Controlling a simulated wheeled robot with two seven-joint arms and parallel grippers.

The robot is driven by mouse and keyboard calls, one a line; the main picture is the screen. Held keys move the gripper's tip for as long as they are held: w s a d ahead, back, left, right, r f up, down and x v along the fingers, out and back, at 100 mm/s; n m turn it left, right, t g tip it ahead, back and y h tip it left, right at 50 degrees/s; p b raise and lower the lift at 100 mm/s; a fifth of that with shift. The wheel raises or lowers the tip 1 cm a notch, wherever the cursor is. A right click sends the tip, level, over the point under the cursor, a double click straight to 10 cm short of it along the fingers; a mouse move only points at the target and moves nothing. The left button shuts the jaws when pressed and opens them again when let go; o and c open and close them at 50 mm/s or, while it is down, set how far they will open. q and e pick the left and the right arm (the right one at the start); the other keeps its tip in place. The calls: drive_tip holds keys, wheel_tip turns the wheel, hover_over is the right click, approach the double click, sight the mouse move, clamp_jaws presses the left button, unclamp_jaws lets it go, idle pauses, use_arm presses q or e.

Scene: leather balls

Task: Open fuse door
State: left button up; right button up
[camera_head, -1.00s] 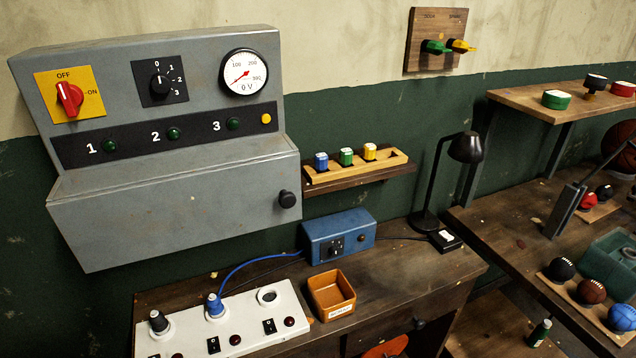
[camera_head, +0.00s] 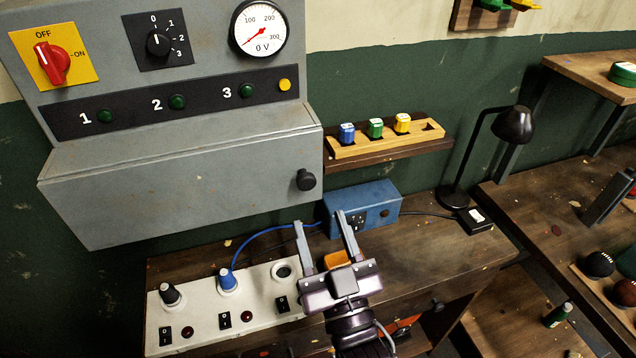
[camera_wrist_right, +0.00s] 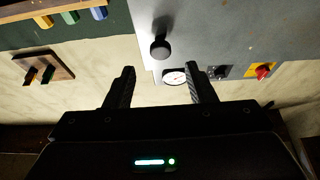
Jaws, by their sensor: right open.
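The fuse door (camera_head: 190,193) is the grey lower front of the wall cabinet and looks closed. Its round black knob (camera_head: 306,180) sits at the door's right end. In the right wrist view the knob (camera_wrist_right: 160,47) shows beyond and between the fingers, on the grey door (camera_wrist_right: 205,25). My right gripper (camera_head: 322,225) is open and empty, with its fingers pointing up, below the knob and apart from it. It also shows in the right wrist view (camera_wrist_right: 160,80). My left gripper is not in view.
A blue box (camera_head: 362,208) with a cable stands on the bench behind the right gripper. A white switch panel (camera_head: 205,312) lies left of it. A fuse rack (camera_head: 390,145) is right of the knob. A black lamp (camera_head: 512,125) stands farther right.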

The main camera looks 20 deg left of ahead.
sight(308, 186)
drive_tip(key=p+x, duration=0.2)
drive_tip(key=x, duration=0.4)
drive_tip(key=shift+a+r+p, duration=0.1)
drive_tip(key=shift+r+p, duration=0.1)
drive_tip(key=shift+p, duration=0.15)
drive_tip(key=shift+w+a, duration=0.25)
drive_tip(key=shift+w, duration=0.15)
drive_tip(key=shift+c, duration=0.2)
drive_tip(key=shift+s, duration=0.1)
clamp_jaws()
